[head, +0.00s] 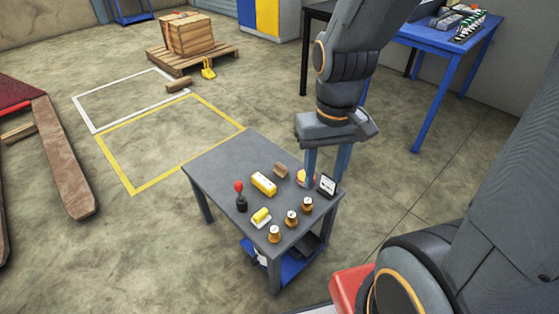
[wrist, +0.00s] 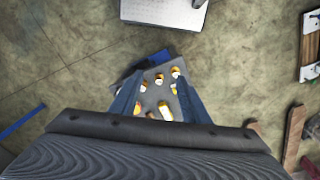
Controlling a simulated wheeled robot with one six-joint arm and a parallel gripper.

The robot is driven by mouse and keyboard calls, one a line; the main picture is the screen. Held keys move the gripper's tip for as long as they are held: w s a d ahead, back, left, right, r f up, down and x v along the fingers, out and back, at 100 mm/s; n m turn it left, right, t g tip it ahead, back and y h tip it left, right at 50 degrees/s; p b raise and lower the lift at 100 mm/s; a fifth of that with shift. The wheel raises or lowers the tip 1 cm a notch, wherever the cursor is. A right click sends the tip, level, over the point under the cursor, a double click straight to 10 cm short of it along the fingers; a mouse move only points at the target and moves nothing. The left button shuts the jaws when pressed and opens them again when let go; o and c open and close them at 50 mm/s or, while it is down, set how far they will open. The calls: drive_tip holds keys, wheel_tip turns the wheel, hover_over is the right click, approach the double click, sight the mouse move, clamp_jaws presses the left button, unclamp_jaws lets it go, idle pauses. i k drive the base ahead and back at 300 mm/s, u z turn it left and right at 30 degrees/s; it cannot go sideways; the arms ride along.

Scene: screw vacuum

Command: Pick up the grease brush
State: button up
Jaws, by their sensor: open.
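Several small items stand on a grey table (head: 230,165) in the head view. A small yellow-and-white item (head: 260,217) near its front left edge may be the grease brush; it is too small to be sure. A red-topped black item (head: 240,197) stands left of it. My gripper (head: 325,181) hangs fingers down over the table's right back part, open.
A blue workbench (head: 440,45) stands at back right. Open floor lies left of the table, around a yellow floor outline (head: 135,192).

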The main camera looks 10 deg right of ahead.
sight(281, 171)
drive_tip(key=u, duration=0.05)
drive_tip(key=i, duration=0.1)
drive_tip(key=z, duration=0.75)
drive_tip(key=k, duration=1)
drive_tip(key=z, duration=1.1)
drive_tip(key=i, duration=1.2)
drive_tip(key=u, duration=1.55)
drive_tip(key=i, duration=0.8)
drive_tip(key=u, duration=0.95)
